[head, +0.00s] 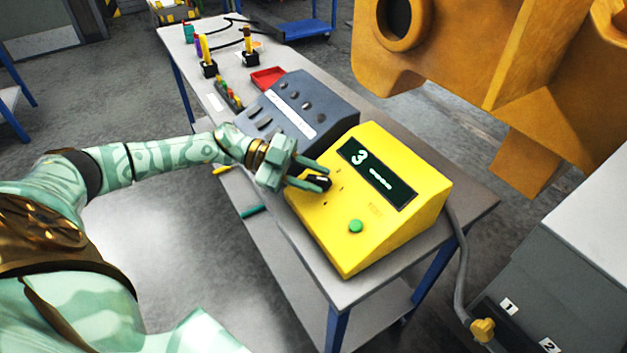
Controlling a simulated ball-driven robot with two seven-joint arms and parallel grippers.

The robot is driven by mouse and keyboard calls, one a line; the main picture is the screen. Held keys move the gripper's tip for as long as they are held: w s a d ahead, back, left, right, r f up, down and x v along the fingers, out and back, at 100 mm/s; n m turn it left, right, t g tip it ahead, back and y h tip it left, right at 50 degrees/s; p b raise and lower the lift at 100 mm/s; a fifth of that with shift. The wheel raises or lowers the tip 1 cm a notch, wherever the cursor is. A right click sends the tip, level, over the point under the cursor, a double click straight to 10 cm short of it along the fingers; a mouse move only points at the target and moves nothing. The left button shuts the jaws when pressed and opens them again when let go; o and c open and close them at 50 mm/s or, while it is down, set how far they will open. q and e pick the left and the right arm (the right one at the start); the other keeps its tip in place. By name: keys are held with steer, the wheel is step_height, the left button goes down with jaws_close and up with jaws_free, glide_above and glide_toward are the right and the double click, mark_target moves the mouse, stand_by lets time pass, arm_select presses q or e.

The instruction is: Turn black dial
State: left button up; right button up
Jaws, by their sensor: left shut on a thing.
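The black dial (317,182) sits on the sloped left part of a yellow control box (411,223). My left gripper (314,179) is shut on the dial, with one finger on each side of it, and partly hides it. The box's dark display (377,173) reads 3, with a row of small marks beside it. A green button (355,226) is on the lower front of the box. My right gripper is not in view.
The box stands on a grey table (349,287) beside a dark grey panel box (309,105). Further back are a red tray (268,77) and small tools. A large orange casting (450,50) hangs close at the upper right. A grey cable (461,262) runs down the table's right side.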

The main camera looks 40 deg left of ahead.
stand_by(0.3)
arm_select(q)
steer(key=o, duration=0.6)
steer(key=b+v, duration=0.1)
steer(key=v, duration=1.5)
steer(key=shift+a+b, duration=0.15)
steer(key=shift+b, duration=0.2)
steer(key=shift+w, duration=0.1)
